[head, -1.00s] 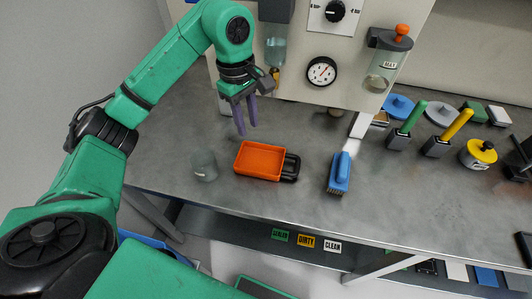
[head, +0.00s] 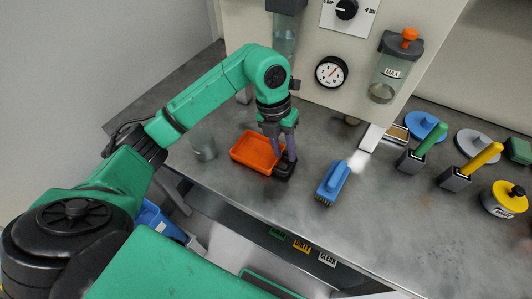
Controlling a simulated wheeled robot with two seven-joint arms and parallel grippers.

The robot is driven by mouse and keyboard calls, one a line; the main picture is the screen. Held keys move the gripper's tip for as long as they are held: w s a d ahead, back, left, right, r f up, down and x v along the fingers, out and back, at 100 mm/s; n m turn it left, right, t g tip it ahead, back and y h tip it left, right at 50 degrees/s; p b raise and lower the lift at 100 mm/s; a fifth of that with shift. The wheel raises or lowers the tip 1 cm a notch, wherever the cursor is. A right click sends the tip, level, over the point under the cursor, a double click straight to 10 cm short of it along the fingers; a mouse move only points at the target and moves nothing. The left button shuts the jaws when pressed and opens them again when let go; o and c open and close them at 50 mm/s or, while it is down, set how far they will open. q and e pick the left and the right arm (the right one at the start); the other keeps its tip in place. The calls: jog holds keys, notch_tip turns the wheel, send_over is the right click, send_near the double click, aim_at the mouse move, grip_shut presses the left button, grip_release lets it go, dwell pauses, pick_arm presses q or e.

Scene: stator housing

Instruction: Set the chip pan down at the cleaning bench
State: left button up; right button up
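The chip pan (head: 255,149) is an orange, shallow, open tray with a black handle (head: 286,170) at its right end. It rests on the grey metal bench (head: 250,200). My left gripper (head: 284,157) points down at the handle, its two purple-grey fingers at or just above it. The fingers stand a little apart and partly hide the handle. I cannot tell whether they are closed on it. My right gripper is not in view.
A clear cup (head: 203,146) stands left of the pan. A blue brush (head: 333,181) lies to its right. Green-handled (head: 424,146) and yellow-handled (head: 474,165) brushes and a yellow-lidded pot (head: 504,199) stand farther right. The panel with a gauge (head: 331,72) rises behind.

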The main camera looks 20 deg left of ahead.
aim_at(290, 166)
pick_arm(q)
jog(key=p+x, duration=0.1)
jog(key=x, duration=0.1)
jog(key=p+x, duration=0.1)
jog(key=x, duration=0.2)
jog(key=shift+w+d+f, duration=0.1)
jog(key=shift+w+d, duration=0.15)
jog(key=shift+d, duration=0.05)
jog(key=shift+f, duration=0.35)
grip_shut()
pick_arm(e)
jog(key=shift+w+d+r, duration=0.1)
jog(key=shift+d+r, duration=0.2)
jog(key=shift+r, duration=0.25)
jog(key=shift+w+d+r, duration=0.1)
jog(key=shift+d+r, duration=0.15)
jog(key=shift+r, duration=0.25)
